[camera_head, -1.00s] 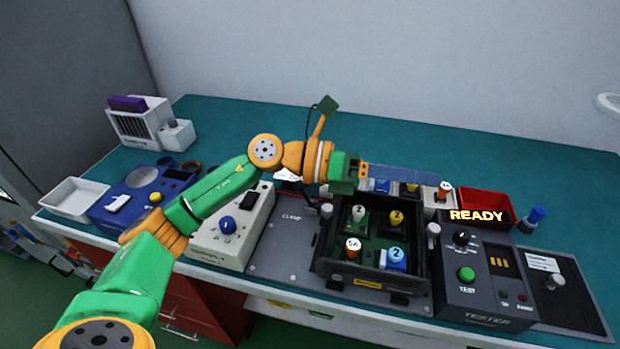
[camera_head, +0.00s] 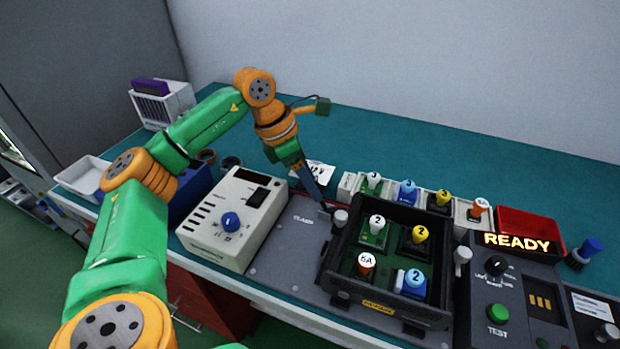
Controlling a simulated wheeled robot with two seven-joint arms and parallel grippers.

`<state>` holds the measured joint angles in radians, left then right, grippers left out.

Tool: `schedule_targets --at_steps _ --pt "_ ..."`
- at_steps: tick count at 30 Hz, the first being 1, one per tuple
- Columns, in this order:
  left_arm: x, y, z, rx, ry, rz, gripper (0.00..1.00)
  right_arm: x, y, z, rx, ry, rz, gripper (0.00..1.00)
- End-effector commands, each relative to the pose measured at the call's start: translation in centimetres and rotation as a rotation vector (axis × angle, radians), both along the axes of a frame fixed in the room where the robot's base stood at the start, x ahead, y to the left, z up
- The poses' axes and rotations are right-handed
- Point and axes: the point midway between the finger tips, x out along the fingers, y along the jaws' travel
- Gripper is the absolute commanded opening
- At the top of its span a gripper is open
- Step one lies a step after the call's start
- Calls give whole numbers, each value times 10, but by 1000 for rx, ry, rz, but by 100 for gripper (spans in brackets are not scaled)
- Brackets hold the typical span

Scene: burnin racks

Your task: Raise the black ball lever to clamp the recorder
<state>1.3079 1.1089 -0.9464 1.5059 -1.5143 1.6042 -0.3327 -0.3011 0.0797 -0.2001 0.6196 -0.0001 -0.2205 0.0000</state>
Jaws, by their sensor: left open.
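The recorder is the open black case (camera_head: 340,285) on the grey plate (camera_head: 265,275), with several boards and numbered knobs inside. Grey cylindrical posts stand at its left (camera_head: 340,218) and right (camera_head: 462,256) sides. My left gripper (camera_head: 323,203) is open and points down at the plate near the back left corner of the case, beside the left post and the clamp lettering. A small dark piece shows at its fingertips; I cannot tell whether it is the black ball lever or whether they touch. The lever's ball is not clearly seen. My right gripper is out of view.
A white box with a blue knob (camera_head: 231,222) stands left of the plate. The tester (camera_head: 515,305) with its lit READY sign (camera_head: 516,243) stands right of the case. Several knobbed modules and a red bin (camera_head: 530,226) line the back.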

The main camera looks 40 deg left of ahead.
Motion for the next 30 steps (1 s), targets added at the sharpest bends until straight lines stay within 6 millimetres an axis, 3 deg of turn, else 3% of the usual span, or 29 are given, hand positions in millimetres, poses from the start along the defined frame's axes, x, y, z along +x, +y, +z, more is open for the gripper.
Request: schedule_targets --at_steps 2,6,8,9,30 --pt "0 0 0 0 0 0 58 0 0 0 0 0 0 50" --pt "0 0 0 -1 0 -1 20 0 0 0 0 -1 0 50" --pt "0 0 0 0 0 -1 4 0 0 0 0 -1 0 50" --pt "0 0 0 0 0 -1 0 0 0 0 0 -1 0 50" --pt "0 0 0 0 0 -1 0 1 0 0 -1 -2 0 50"
